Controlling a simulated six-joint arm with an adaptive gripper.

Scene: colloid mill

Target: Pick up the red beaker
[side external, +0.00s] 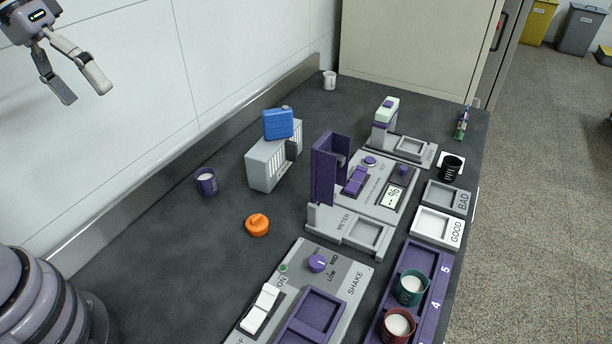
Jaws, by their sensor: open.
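The red beaker (398,325) is at the bottom right of the side external view, partly cut off by the lower edge. It holds white contents and stands in the purple numbered rack (427,274), just in front of a green beaker (411,288) near the number 4. My gripper (84,96) is at the top left, high above the bench by the wall. It is open and empty, fingers spread and pointing down, far from the red beaker.
The shaker (353,273) stands left of the rack, with the meter (345,235) behind it. GOOD (435,227) and BAD (446,197) trays lie beyond the rack. A purple cup (206,182), an orange object (257,225) and a grey box (273,161) stand left. The left bench is mostly clear.

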